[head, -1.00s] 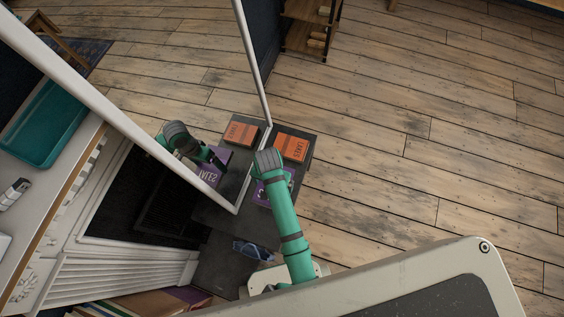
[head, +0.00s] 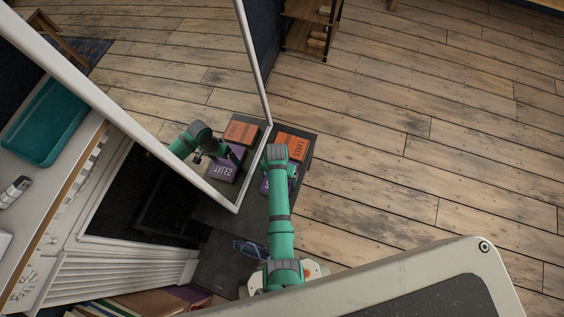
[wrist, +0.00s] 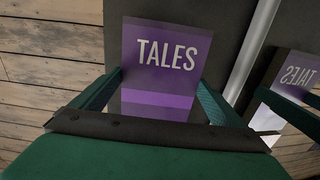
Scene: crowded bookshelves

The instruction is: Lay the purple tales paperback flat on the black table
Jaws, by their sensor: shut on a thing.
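The purple tales paperback (wrist: 160,60) lies between the two fingers of my gripper (wrist: 161,78) in the wrist view, its TALES cover facing the camera. My gripper is shut on it. I cannot tell whether the book touches the table.
An orange book (head: 292,146) lies on the table just beyond my gripper. A framed mirror (head: 253,60) stands along the table's left side and reflects the books and arm. A shelf (head: 302,35) stands farther back. The wooden floor to the right is clear.

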